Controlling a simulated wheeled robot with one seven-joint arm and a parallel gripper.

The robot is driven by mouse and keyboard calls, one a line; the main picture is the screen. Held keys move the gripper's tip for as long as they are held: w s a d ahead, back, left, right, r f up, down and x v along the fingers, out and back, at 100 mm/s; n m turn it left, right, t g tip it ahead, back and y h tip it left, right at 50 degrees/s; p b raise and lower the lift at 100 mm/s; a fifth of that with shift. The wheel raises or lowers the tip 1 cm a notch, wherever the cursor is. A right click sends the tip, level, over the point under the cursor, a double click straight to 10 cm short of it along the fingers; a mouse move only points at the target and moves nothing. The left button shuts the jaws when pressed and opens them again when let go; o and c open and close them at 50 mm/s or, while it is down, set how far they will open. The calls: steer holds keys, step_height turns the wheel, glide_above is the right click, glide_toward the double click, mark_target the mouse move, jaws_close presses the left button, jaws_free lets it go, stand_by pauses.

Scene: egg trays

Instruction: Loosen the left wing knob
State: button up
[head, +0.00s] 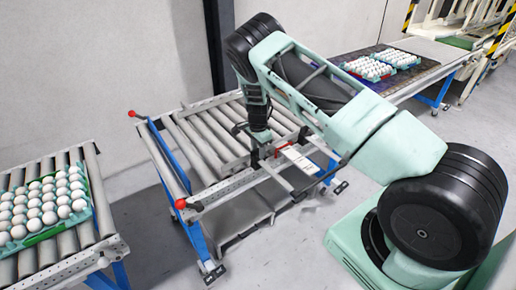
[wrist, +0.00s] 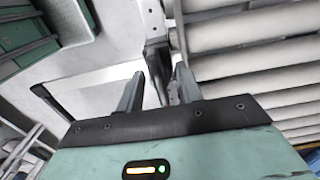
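My gripper (head: 262,150) points down at the front part of the roller cart, close to its front rail. In the wrist view my gripper (wrist: 160,78) has its two fingers apart. A dark grey narrow part (wrist: 157,58) on a light metal bracket shows between and beyond the fingertips, with no clear contact. It may be the wing knob, but I cannot tell for sure. In the head view the knob cannot be made out; the gripper and the small frame hide or blur that spot.
The roller cart (head: 185,140) has red-ended levers (head: 180,204) at its left corners. A white label plate (head: 298,158) lies right of my gripper. An egg tray (head: 85,222) sits on the left conveyor; more trays (head: 370,69) are on the back conveyor. Rollers (wrist: 250,65) fill the wrist view's right.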

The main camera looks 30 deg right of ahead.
steer(key=shift+f, duration=0.15)
jaws_close()
